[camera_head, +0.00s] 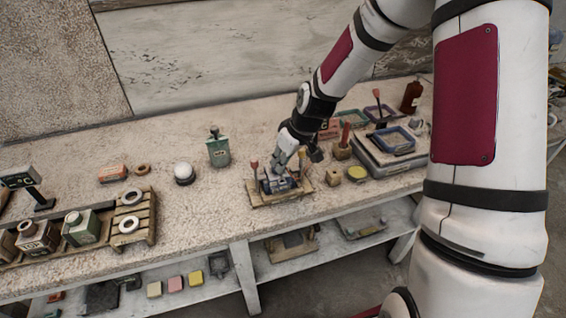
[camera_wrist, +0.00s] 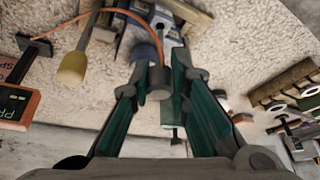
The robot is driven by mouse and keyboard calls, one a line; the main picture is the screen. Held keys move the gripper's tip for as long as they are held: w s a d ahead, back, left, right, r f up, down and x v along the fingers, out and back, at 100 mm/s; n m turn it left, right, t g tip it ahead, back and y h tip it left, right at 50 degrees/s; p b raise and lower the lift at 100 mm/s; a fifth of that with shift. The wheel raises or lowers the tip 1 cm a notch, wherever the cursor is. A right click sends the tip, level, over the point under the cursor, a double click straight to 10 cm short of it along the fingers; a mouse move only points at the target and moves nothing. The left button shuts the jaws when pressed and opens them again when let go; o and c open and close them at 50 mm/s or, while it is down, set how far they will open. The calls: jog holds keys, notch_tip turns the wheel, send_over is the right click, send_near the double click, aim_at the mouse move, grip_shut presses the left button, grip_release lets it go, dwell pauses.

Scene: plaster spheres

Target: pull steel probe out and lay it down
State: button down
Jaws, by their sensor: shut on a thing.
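In the wrist view my gripper (camera_wrist: 160,68), with teal pads, is shut on a grey cylindrical piece that appears to be the steel probe (camera_wrist: 158,84). A thin orange cable runs to it from the upper left. A blue-grey device (camera_wrist: 158,17) lies just beyond the fingertips. Whether the probe's far end is still in the device cannot be told. In the head view my gripper (camera_head: 289,160) is low over the small blue-grey device (camera_head: 278,185), which sits on a wooden board (camera_head: 262,199). The probe is too small to make out there.
A red-topped piece (camera_head: 254,166) stands at the board's left. Wooden blocks (camera_head: 334,176) and a tray stack (camera_head: 378,157) stand to the right. Bare bench lies left of the board.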

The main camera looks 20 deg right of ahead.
jog(key=shift+r+p, duration=0.5)
jog(key=shift+r, duration=0.65)
